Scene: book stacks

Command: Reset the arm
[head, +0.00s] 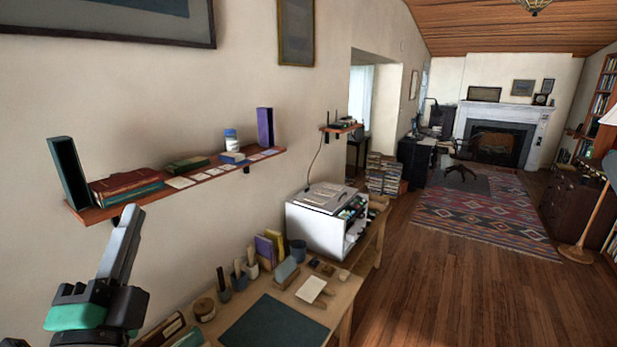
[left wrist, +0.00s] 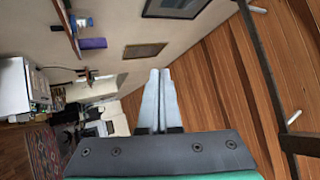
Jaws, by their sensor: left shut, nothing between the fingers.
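My left gripper (head: 122,232) is raised in front of the wall at the lower left of the head view, just below the left end of the wall shelf. In the left wrist view its two fingers (left wrist: 158,95) lie together, shut, with nothing between them. No object is in its grip. My right gripper is not in either view.
The wooden wall shelf (head: 200,186) carries books (head: 125,186), a dark green upright holder (head: 68,172), a jar (head: 231,140) and a purple upright (head: 265,127). Below, a desk (head: 340,292) holds a white printer-like box (head: 318,222), cups and a dark mat (head: 275,322).

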